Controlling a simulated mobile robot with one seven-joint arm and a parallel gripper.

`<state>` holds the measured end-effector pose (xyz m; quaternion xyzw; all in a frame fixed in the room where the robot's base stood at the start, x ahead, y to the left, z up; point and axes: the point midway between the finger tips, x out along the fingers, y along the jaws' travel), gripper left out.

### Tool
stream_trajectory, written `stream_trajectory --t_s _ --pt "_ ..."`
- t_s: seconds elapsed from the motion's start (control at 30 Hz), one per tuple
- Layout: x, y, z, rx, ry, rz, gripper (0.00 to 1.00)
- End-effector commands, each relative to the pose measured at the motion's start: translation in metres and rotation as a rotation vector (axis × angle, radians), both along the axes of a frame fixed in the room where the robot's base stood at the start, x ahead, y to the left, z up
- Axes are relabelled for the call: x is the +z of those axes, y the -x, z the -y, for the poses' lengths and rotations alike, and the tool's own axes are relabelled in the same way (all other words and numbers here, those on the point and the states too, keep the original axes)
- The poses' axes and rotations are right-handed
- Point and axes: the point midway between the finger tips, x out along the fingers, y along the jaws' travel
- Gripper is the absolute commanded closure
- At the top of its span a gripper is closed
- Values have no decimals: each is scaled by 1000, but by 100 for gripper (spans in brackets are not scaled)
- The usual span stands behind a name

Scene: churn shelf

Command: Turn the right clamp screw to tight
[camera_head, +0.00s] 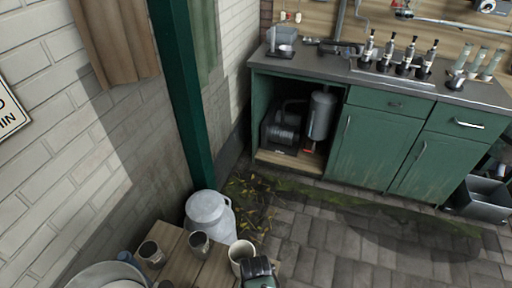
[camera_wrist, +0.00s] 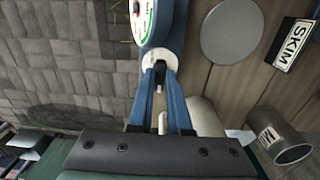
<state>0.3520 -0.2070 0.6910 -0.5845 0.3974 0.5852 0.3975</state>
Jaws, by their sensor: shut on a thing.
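In the wrist view, my gripper (camera_wrist: 160,78) has its two blue-grey fingers close together at a clamp screw (camera_wrist: 160,57), which shows as a pale round piece at the end of a blue body. The fingertips hide part of it. A white dial (camera_wrist: 140,18) with green and red marks and small print sits on the blue body, cut off by the top edge. Its lettering is too small to read, and whether this is the right screw cannot be told from the picture. In the head view the fingertips and the screw do not show.
A wooden table (camera_head: 178,250) at the bottom of the head view holds several mugs, one of them pale (camera_head: 241,255). A milk churn (camera_head: 210,213) stands behind it. Paved floor is open toward the green cabinet (camera_head: 378,145).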

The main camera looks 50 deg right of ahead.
Motion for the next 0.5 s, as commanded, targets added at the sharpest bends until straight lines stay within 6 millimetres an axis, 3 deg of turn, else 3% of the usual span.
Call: stream_trajectory --t_s 0.17,0.2,0.33,0.5 --pt "1 -1 1 -3 2 4 100" --pt "1 -1 1 -3 2 4 77" --pt "1 -1 1 -2 1 3 54" --pt "0 0 0 -1 1 1 54"
